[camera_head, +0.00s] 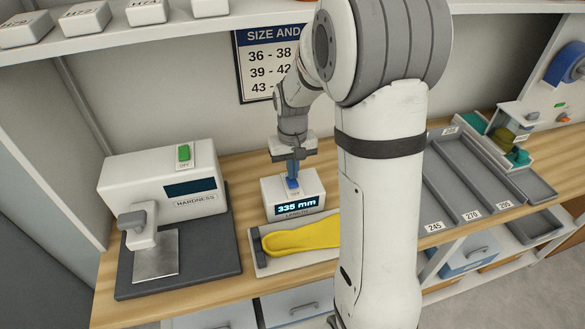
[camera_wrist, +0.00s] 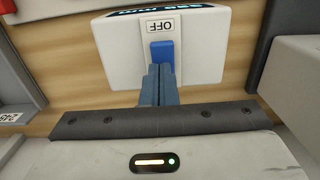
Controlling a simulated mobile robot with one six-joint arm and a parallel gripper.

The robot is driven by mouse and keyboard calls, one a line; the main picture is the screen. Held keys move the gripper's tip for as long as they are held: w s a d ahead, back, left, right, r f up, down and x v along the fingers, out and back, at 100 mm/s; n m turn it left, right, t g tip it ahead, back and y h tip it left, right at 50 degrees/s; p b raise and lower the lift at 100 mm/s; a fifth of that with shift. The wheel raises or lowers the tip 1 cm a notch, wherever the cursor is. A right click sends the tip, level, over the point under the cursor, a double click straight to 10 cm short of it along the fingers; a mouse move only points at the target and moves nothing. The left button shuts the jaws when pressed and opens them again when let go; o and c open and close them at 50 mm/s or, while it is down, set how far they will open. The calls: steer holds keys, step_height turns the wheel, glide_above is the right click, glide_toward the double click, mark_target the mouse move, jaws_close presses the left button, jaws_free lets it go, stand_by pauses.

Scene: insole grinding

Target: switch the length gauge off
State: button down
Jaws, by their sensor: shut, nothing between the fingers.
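The length gauge (camera_head: 308,189) is a white box on the wooden bench, with a lit display (camera_head: 297,206) reading 335 mm. A blue switch (camera_head: 293,183) sits on its top. My gripper (camera_head: 293,174) is shut and empty, pointing down right at the switch. In the wrist view the gauge (camera_wrist: 200,55) shows the blue switch (camera_wrist: 162,50) beside the word OFF. The closed fingertips (camera_wrist: 159,70) are at the edge of the switch; I cannot tell whether they touch it. A yellow insole (camera_head: 300,236) lies on the gauge's tray (camera_head: 262,262), partly hidden by my arm.
The hardness tester (camera_head: 150,180) with a green switch (camera_head: 183,153) stands to the left on a dark base (camera_head: 215,262). Grey size trays (camera_head: 470,195) lie at the right. A shelf (camera_head: 110,38) with white boxes hangs above.

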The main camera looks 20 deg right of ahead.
steer(key=shift+r, duration=0.1)
step_height(320, 180, up, 8)
steer(key=b, duration=0.1)
steer(key=shift+f, duration=0.2)
stand_by(0.4)
